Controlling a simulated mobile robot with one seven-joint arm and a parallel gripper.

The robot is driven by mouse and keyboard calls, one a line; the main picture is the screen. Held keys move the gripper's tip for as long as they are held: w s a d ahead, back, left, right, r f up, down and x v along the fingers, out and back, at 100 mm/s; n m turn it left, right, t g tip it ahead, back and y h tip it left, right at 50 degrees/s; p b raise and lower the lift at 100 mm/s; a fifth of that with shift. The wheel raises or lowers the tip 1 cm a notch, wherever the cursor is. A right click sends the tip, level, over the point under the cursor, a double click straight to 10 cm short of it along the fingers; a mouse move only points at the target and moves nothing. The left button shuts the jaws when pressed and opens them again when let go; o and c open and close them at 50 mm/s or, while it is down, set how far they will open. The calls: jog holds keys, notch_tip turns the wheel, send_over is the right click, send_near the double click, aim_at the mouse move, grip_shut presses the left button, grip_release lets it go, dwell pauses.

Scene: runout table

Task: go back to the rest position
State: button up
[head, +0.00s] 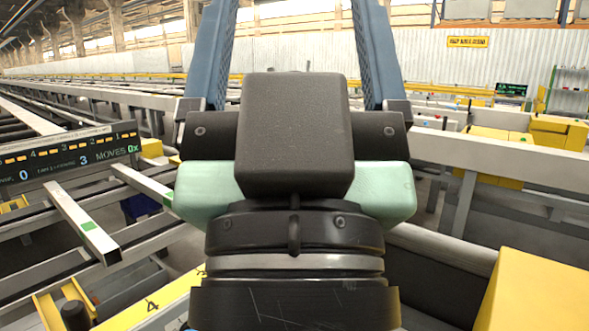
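My gripper (292,45) fills the middle of the head view, seen from behind. Its two blue fingers stand wide apart, one on each side, and run up to the top edge of the picture. The fingertips lie at or beyond that edge. I see nothing held in the part of the gap that shows. The dark wrist and hand body hide the scene straight ahead.
At left are a square metal bar (84,222) with a green mark, a second bar (143,183) and a display board (70,158). Long rails run behind. Yellow blocks (559,132) stand at far right; a yellow housing (535,292) is close at lower right.

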notch_tip(320, 180, up, 28)
jog(key=p, duration=2.6)
jog(key=shift+r, duration=0.25)
jog(key=shift+c, duration=0.3)
